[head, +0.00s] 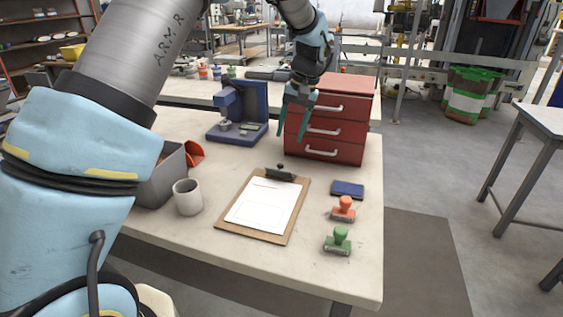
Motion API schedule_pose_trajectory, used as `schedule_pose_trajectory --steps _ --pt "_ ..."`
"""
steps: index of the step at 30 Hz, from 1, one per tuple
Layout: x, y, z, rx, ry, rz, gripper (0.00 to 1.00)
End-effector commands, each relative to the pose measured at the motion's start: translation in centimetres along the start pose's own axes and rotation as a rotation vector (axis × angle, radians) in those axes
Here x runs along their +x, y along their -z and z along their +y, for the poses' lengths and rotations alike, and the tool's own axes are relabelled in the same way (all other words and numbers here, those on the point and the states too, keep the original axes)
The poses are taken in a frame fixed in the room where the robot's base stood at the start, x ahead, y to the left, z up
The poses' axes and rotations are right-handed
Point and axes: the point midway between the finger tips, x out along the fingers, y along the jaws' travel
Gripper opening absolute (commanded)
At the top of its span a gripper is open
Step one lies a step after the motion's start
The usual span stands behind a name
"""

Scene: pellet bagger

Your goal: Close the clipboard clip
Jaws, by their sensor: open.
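A brown clipboard (232,232) lies on the pale table with white paper (264,207) on it. Its dark clip (280,173) is at the far edge, with a small dark round knob on top. At this size I cannot tell how far the clip is raised. My gripper (294,132) is open and empty, its teal fingers pointing down. In the picture it appears above and beyond the clip, in front of the red drawer unit, apart from the clipboard.
The red drawer unit (345,122) and a blue press-like device (242,112) stand behind. A white mug (187,197) and grey bin (163,180) are left. A blue pad (347,189), red stamp (343,209) and green stamp (338,240) are right.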

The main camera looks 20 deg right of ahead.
Motion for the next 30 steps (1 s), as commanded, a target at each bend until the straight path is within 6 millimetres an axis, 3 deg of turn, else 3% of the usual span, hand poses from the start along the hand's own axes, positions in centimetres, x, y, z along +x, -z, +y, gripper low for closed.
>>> schedule_pose_trajectory --steps 15,21,29,30 --pt "8.4 -0.1 -0.2 -0.001 0.000 -0.003 0.56" --pt "9.8 -0.1 -0.2 -0.001 -0.001 0.000 0.56" --pt "9.9 -0.1 -0.2 -0.001 -0.001 0.001 0.56" --pt "9.9 -0.1 -0.2 -0.001 -0.001 0.001 0.53"
